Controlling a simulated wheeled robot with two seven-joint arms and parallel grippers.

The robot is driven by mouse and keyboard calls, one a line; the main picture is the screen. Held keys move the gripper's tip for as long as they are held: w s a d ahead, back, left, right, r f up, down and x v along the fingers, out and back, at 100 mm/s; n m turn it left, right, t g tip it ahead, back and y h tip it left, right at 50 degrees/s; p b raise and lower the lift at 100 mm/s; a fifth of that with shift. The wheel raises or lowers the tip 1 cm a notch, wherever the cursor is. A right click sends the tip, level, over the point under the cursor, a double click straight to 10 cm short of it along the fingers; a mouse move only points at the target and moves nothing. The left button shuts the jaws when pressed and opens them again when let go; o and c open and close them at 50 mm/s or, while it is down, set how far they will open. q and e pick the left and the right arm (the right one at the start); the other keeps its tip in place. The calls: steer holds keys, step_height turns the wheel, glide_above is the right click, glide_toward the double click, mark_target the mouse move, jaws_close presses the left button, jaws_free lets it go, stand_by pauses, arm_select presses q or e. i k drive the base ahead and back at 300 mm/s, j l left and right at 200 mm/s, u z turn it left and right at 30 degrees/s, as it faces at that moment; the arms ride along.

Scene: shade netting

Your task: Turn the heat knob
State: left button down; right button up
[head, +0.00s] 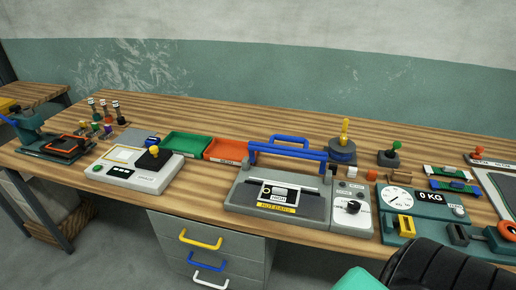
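The heat knob (353,207) is a round black dial with a light pointer mark. It sits on the light grey control panel (340,222) at the right end of a grey heat sealer (235,196). The sealer has a blue handle bar (288,152) across its back and a small framed display with a yellow label on its front. Small buttons sit on the panel behind the knob. Neither of my grippers shows in the head view, and nothing touches the knob.
A scale (410,224) reading 0 KG stands right of the sealer. A grey device with a yellow-topped lever (153,152) stands left, before green (186,145) and orange trays (226,150). Drawers (215,250) are below. A black ribbed shape (445,268) fills the lower right.

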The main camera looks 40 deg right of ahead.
mark_target(354, 207)
steer(key=k+l, duration=0.35)
steer(key=k+l+z, duration=0.1)
steer(key=k+l, duration=0.25)
steer(key=l, duration=0.25)
